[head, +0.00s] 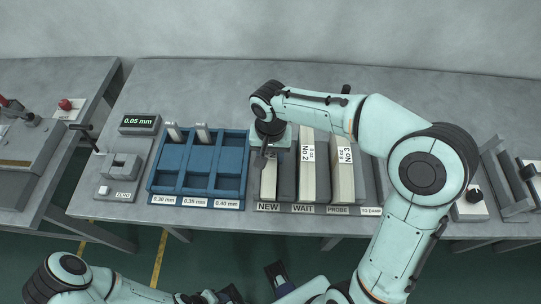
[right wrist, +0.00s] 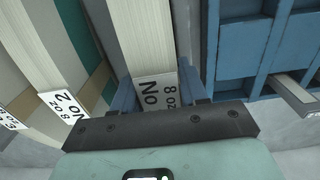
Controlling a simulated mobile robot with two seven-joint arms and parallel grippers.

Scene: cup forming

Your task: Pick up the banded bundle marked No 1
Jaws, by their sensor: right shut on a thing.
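The bundle in the NEW slot (head: 268,187) is a pale upright stack of sheets. In the right wrist view the same bundle (right wrist: 143,38) shows a white label reading "No" and "8 oz"; its number is hidden by the gripper's edge. My right gripper (head: 267,152) is at the bundle's far upper end. In the right wrist view its blue fingers (right wrist: 160,92) are on both sides of the labelled end, shut on it. The bundle seems still in its slot; I cannot tell if it is lifted. My left arm shows at the bottom left; its jaw state is unclear.
Bundles No 2 (head: 307,180) and No 3 (head: 345,182) stand close to the right, in the WAIT and PROBE slots. A blue compartment tray (head: 199,182) is to the left. A gauge reading 0.05 mm (head: 139,123) stands further left. The table behind is clear.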

